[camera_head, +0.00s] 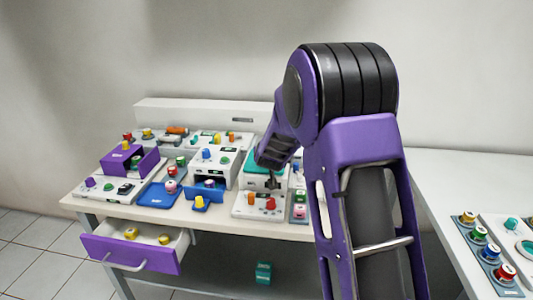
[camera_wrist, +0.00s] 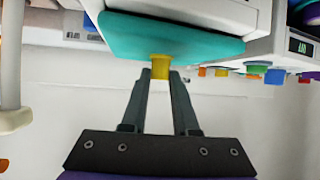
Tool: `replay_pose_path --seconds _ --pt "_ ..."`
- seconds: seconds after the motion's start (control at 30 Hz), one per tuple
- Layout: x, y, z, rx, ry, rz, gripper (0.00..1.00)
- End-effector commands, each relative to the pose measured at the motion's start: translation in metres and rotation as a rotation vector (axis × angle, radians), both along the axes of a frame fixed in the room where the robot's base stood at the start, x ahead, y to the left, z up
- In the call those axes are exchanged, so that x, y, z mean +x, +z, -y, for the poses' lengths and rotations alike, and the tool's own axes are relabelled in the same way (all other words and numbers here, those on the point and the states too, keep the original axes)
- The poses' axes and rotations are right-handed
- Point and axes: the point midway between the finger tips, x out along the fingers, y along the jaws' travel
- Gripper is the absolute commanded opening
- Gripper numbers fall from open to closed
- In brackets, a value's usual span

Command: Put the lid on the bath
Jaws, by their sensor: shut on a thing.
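The lid is a teal rounded plate (camera_wrist: 165,38) with a yellow knob (camera_wrist: 160,67) in the wrist view. My gripper (camera_wrist: 160,75) is shut on the yellow knob, one finger on each side. A white box (camera_wrist: 235,12), apparently the bath, is right behind the lid. I cannot tell whether the lid rests on it or is held just off it. In the head view, a teal surface (camera_head: 254,168) shows over a white unit at the right part of the bench, beside my dark wrist. My arm partly hides this spot and the knob cannot be made out there.
White units with coloured knobs crowd the bench (camera_head: 130,212). A purple box (camera_head: 147,160), a blue tray (camera_head: 158,196) and a blue-fronted unit (camera_head: 205,187) stand to the left. A purple-fronted drawer (camera_head: 130,254) is pulled open below. A second table (camera_head: 450,180) is at right.

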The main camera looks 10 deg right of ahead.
Motion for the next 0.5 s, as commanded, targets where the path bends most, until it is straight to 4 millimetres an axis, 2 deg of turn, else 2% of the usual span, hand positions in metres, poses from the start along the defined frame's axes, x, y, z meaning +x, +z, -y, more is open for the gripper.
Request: replay_pose_path --seconds 0.03,0.2,0.5 --pt "0.0001 0.0004 0.0 0.0 0.0 0.001 0.32" --pt "0.0001 0.0004 0.0 0.0 0.0 0.001 0.62" --pt "-0.0006 0.0005 -0.0002 -0.001 0.0 0.0 0.63"
